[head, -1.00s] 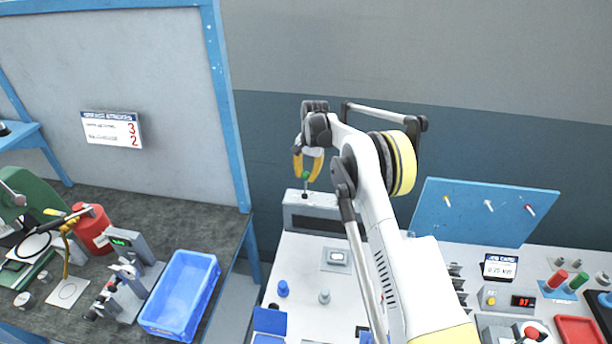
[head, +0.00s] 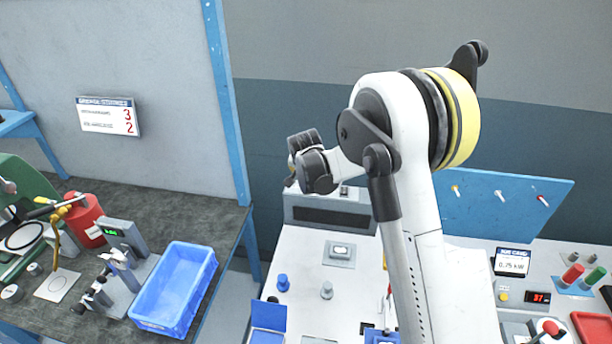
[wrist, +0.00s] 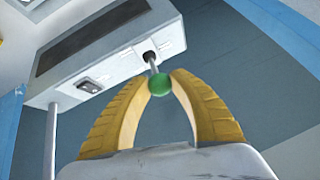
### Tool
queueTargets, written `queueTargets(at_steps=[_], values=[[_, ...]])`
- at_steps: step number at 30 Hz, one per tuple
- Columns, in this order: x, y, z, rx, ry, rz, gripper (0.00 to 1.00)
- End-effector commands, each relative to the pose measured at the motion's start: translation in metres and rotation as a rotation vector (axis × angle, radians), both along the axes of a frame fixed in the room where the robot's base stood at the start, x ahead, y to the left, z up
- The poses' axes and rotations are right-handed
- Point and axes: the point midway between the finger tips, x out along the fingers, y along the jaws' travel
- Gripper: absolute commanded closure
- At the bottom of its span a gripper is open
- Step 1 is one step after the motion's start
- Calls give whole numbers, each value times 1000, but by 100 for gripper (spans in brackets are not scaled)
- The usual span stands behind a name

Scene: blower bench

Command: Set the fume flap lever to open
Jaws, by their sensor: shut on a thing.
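The fume flap lever (wrist: 153,65) is a thin metal rod with a green ball knob (wrist: 160,85). It rises from a dark hole in the light grey hood box (wrist: 60,90), which also shows in the head view (head: 365,198). My gripper (wrist: 162,79) has its two yellow fingers closed on the knob, one tip on each side. In the head view the lever and my fingers are hidden behind my wrist. Small markings by the lever's base are too small to read.
The box has a long dark slot and a small rocker switch (wrist: 90,85). A white bench (head: 315,262) with blue and grey knobs lies in front of it. A blue tray (head: 205,283) stands at the left, and a blue tool board (head: 520,228) at the right.

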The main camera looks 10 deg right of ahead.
Motion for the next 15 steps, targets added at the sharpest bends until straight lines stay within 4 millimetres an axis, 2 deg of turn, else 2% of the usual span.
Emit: queueTargets(at_steps=[15], values=[[-8, 3, -3, 2, 9, -1, 100]])
